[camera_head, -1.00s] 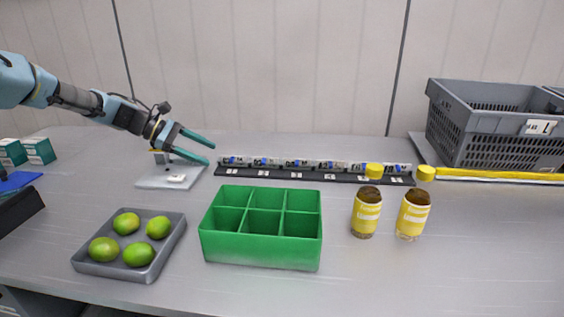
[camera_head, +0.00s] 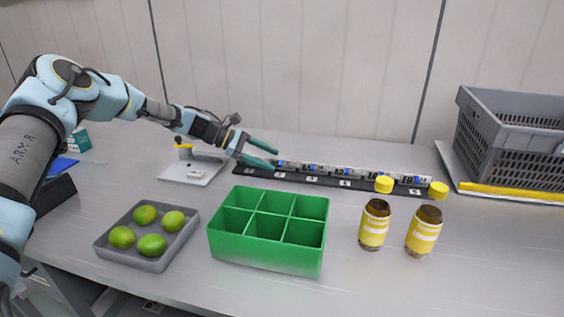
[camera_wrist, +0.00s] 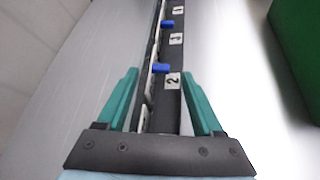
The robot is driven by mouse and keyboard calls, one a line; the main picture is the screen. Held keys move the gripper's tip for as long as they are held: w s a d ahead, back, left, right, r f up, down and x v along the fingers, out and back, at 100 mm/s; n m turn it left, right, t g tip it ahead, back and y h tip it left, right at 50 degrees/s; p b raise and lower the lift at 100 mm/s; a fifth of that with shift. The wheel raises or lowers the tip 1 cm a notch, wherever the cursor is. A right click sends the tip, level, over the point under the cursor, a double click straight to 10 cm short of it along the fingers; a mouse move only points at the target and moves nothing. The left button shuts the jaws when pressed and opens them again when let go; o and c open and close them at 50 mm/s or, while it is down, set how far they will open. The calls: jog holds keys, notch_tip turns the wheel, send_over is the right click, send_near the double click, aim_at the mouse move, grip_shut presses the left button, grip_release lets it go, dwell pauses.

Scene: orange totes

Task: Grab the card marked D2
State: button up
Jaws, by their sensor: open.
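A row of upright white cards with black marks (camera_head: 340,171) stands in a long dark rack (camera_head: 330,183) at the back of the table. The marks are too small to make out D2 for sure. In the wrist view the cards (camera_wrist: 149,98) show edge-on, with blue pieces (camera_wrist: 161,68) beside them. White number labels lie along the rack, and the nearest one reads 2 (camera_wrist: 173,81). My gripper (camera_head: 275,157) is open at the rack's left end. In the wrist view its teal fingers (camera_wrist: 160,72) lie either side of the rack, with nothing visibly gripped.
A green divided box (camera_head: 268,250) stands in front of the rack. A grey tray (camera_head: 150,262) of limes is at front left. Two yellow-capped jars (camera_head: 374,226) stand at right. A white stand (camera_head: 193,171) is left of the rack, a grey crate (camera_head: 510,140) at back right.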

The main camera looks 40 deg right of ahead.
aim_at(279, 163)
jog(key=shift+p+x, duration=0.4)
jog(key=shift+x, duration=1.15)
jog(key=shift+w, duration=0.2)
grip_shut()
